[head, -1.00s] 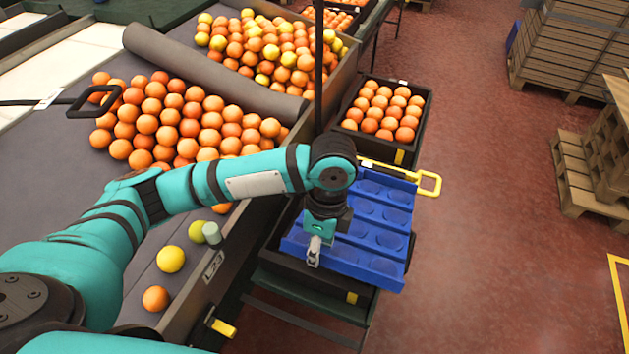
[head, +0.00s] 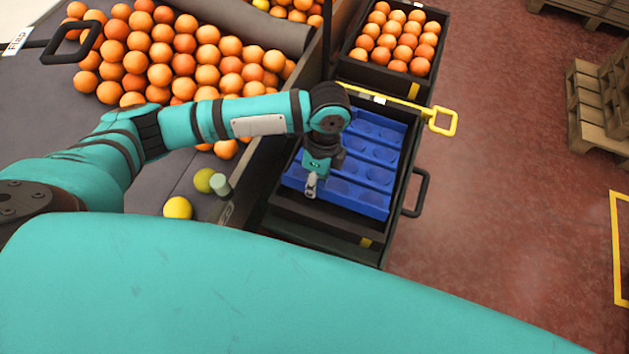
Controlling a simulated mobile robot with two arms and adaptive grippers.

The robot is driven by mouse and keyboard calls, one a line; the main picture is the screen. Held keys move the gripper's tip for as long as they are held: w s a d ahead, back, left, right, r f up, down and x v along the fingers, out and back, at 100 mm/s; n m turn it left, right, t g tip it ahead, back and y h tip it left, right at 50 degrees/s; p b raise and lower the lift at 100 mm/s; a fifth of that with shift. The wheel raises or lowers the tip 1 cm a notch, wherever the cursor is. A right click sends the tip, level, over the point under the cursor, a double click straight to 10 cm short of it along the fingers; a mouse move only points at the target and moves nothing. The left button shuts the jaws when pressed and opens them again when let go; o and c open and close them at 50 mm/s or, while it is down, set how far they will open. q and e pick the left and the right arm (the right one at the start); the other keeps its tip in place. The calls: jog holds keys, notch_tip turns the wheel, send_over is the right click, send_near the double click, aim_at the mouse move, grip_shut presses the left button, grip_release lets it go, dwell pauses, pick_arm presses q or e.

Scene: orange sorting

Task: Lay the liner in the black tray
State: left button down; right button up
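The blue liner (head: 362,168), with rows of round hollows, lies within the outline of the black tray (head: 400,190) in the head view, nearly in line with its walls. I cannot tell whether it rests fully on the tray floor. My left gripper (head: 311,188) points down at the liner's near edge, left of its middle. Its fingers look close together on the liner. My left wrist and forearm hide the liner's left side. My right gripper is out of view.
A yellow-handled bar (head: 400,101) lies along the tray's far side. Behind it stands a black crate of oranges (head: 424,80). The belt on the left holds many oranges (head: 160,50), and a pale green cylinder (head: 220,185) near a greenish fruit (head: 203,180).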

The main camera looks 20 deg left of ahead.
pick_arm(q)
jog(key=shift+f, duration=0.35)
jog(key=c, duration=1.1)
grip_release()
jog(key=shift+c, duration=0.2)
jog(key=shift+w+r, duration=0.1)
jog(key=shift+r, duration=0.15)
notch_tip(320, 180, up, 11)
jog(key=w, duration=0.2)
jog(key=shift+d+r, duration=0.2)
jog(key=shift+d, duration=0.15)
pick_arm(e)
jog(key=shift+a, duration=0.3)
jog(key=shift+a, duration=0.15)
pick_arm(q)
jog(key=shift+d+f, duration=0.1)
